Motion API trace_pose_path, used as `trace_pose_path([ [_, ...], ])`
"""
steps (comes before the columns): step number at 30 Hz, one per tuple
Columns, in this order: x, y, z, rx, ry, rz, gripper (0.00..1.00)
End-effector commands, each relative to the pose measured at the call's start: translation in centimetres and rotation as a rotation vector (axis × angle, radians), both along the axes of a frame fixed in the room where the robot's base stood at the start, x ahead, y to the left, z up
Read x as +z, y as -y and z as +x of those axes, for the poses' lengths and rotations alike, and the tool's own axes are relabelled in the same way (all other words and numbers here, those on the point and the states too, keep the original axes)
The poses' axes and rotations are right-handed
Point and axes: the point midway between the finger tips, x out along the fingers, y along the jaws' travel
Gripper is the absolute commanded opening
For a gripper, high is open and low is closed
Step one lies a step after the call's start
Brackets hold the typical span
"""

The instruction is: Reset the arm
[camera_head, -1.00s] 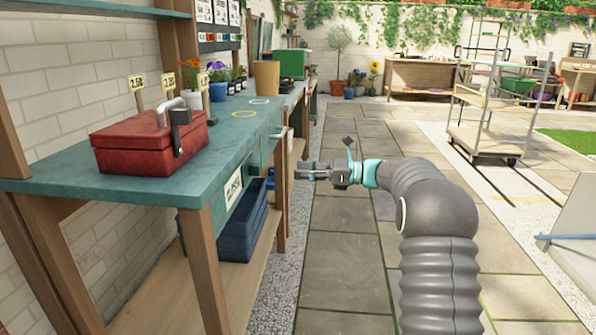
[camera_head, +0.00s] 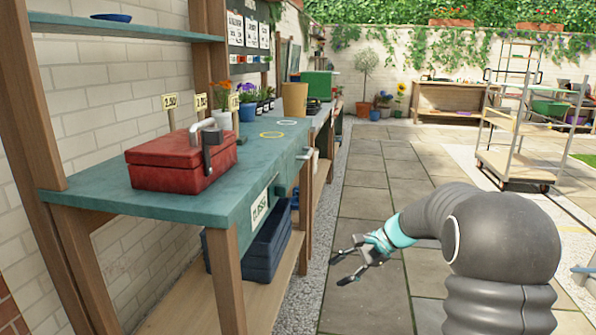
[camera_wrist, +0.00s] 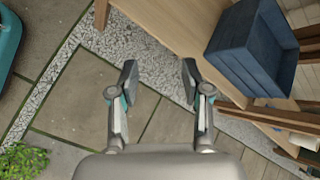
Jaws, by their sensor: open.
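My gripper (camera_head: 347,265) is open and empty in the head view. It hangs over the stone paving to the right of the bench, lower than the bench top, with its fingers pointing left. In the wrist view my gripper (camera_wrist: 158,85) shows two spread fingers with only paving and gravel between and beyond them. My grey segmented arm fills the right of the head view, bent at the elbow.
The teal bench (camera_head: 110,190) carries a red toolbox (camera_head: 185,160) and flower pots. Blue crates (camera_head: 262,245) sit on its lower shelf; they also show in the wrist view (camera_wrist: 250,50). A wheeled cart (camera_head: 515,165) stands at the back right. The paving between is clear.

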Motion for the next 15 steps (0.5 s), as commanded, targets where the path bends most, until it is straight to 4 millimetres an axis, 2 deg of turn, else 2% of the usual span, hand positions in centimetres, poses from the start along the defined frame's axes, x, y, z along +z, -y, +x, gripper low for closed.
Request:
trace_pose_path([
  [1,0.2,0.2,-2.1,0.053,0.037,-0.070,0.48],
  [6,0.3,1.5,-8.3,0.244,0.152,-0.292,0.48],
  [15,1.6,3.8,-18.0,0.548,0.327,-0.605,0.48],
])
